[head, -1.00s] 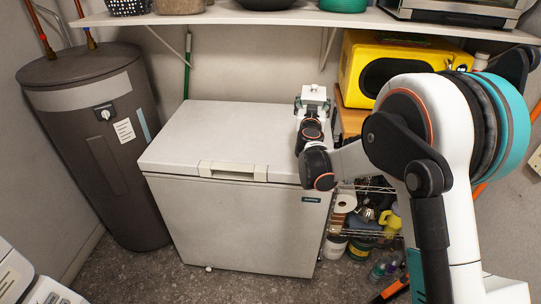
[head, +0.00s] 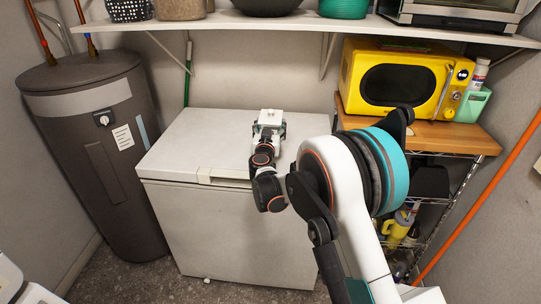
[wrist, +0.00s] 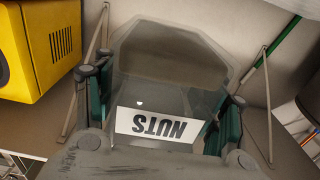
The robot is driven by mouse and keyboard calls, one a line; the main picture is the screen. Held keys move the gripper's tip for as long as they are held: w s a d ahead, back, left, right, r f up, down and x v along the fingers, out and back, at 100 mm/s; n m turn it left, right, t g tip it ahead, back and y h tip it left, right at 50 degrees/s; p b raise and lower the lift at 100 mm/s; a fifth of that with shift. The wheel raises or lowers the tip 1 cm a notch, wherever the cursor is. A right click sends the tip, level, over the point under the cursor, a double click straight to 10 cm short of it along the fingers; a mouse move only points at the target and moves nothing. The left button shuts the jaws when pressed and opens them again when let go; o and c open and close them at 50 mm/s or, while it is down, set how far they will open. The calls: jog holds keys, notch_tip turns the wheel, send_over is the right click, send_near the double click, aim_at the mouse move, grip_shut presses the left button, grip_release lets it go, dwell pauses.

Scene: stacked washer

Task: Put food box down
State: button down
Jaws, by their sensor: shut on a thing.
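The food box (wrist: 168,75) is a clear, greyish container with a white label reading NUTS, upside down in the wrist view. My gripper (wrist: 163,108) is shut on it, with a finger on each side. In the head view my gripper (head: 268,126) is over the right half of the white chest freezer's lid (head: 205,135). The box cannot be made out there behind the gripper. I cannot tell how high it is above the lid.
The left half of the lid is clear. A yellow microwave (head: 400,77) stands on a wooden-topped rack (head: 440,137) at the right. A wall shelf (head: 250,22) with baskets runs above the freezer. A dark water heater (head: 95,150) stands at the left.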

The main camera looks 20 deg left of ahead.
notch_tip(320, 180, down, 11)
jog(key=b, duration=0.3)
jog(key=shift+r, duration=0.3)
jog(key=shift+c, duration=1.8)
grip_release()
jog(key=shift+s+d, duration=0.1)
jog(key=shift+s, duration=0.2)
jog(key=p+v, duration=0.3)
jog(key=v, duration=0.8)
jog(key=shift+s, duration=0.2)
